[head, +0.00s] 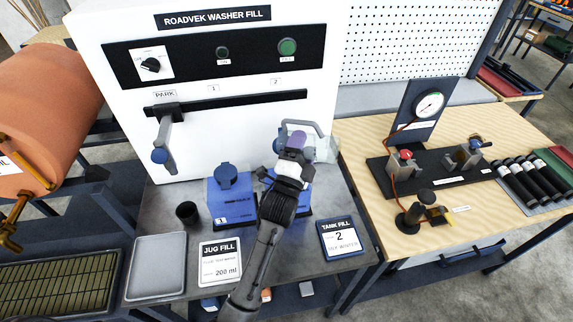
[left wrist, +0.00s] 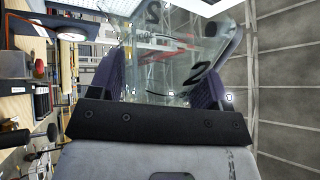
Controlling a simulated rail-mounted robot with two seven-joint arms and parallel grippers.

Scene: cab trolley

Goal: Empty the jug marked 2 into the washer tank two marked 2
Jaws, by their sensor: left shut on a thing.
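My left gripper (head: 294,158) is raised in front of the white washer-fill machine, over the right part of the grey bench. It is shut on the clear jug (head: 312,126), most of which it hides in the head view. In the left wrist view the jug (left wrist: 160,50) sits between the purple finger pads, with a black 2 on its wall; it appears turned sideways there. Washer tank two (head: 304,212) is a blue body below my gripper, mostly covered by it; its opening is hidden. I cannot tell whether liquid is leaving the jug. My right gripper is not in view.
Blue tank one (head: 236,204), lidded, stands left of my gripper, beside a black cup (head: 187,212). A tray (head: 157,267), a "Jug fill 200 ml" card (head: 220,262) and a "Tank fill 2" card (head: 343,239) lie in front. The machine's lever (head: 165,140) hangs at "Park".

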